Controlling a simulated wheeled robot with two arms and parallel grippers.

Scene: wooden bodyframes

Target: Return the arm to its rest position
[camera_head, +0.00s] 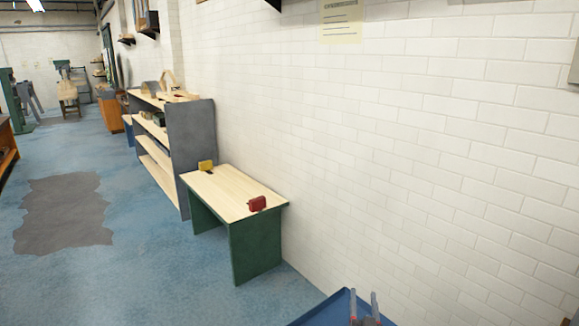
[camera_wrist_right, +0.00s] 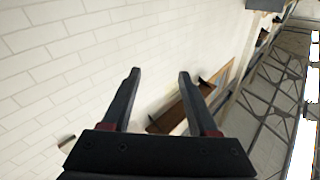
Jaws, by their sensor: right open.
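My right gripper (camera_head: 363,306) shows at the bottom edge of the head view, with its two fingers pointing up and apart. In the right wrist view the gripper (camera_wrist_right: 158,78) is open, with nothing between its fingers. Its fingers point towards the white brick wall (camera_wrist_right: 60,50) and a brown wall shelf (camera_wrist_right: 172,117). The rest of the right arm is outside the head view. My left gripper is not in view.
A blue surface (camera_head: 335,309) lies beside the right gripper. A green-sided table (camera_head: 232,190) with a red item (camera_head: 257,203) and a yellow item (camera_head: 205,167) stands by the wall. A grey shelf unit (camera_head: 190,150) stands behind it. Blue floor (camera_head: 150,270) is clear at left.

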